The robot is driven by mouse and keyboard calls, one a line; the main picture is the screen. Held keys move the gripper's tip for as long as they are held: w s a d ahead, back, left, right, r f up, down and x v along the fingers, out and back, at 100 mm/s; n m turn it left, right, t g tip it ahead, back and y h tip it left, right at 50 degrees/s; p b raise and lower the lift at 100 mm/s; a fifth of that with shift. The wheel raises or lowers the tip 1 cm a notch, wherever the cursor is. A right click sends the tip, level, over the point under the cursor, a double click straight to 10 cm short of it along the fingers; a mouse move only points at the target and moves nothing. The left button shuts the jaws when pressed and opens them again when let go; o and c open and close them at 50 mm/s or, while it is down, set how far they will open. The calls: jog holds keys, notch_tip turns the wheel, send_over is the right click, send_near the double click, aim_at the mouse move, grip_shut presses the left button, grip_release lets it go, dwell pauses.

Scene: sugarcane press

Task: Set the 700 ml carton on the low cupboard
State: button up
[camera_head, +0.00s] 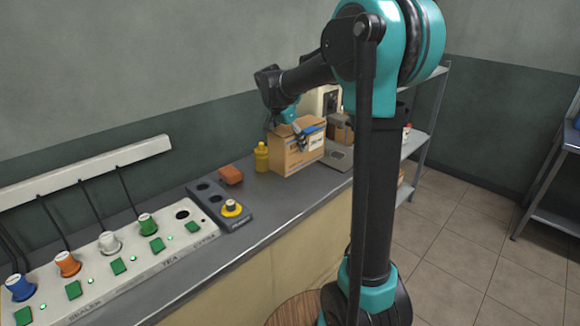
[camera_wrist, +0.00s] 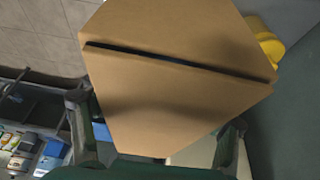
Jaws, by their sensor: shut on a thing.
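A brown cardboard carton (camera_head: 290,155) is at the far part of the grey counter (camera_head: 270,205), against the wall side. My gripper (camera_head: 303,132) reaches down to it from above. In the wrist view the carton's top (camera_wrist: 175,75) fills the middle, with a dark seam between its flaps. My gripper's fingers (camera_wrist: 158,128) lie on two opposite sides of it, shut on it. I cannot tell whether its base touches the counter. Its volume label is not readable. I cannot pick out the low cupboard with certainty; the counter has a beige front below.
A yellow bottle (camera_head: 261,158) stands close left of the carton, and it shows in the wrist view (camera_wrist: 262,38). A reddish block (camera_head: 230,174), a dark socket unit (camera_head: 220,203) and a control strip (camera_head: 120,260) lie nearer. A metal shelf (camera_head: 425,140) stands right; floor (camera_head: 450,250) is open.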

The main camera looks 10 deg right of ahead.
notch_tip(320, 180, down, 10)
jog(key=shift+r, duration=0.1)
dwell(0.4)
jog(key=o, duration=1.2)
jog(key=v, duration=1.2)
jog(key=shift+d+r, duration=0.1)
jog(key=shift+d, duration=0.05)
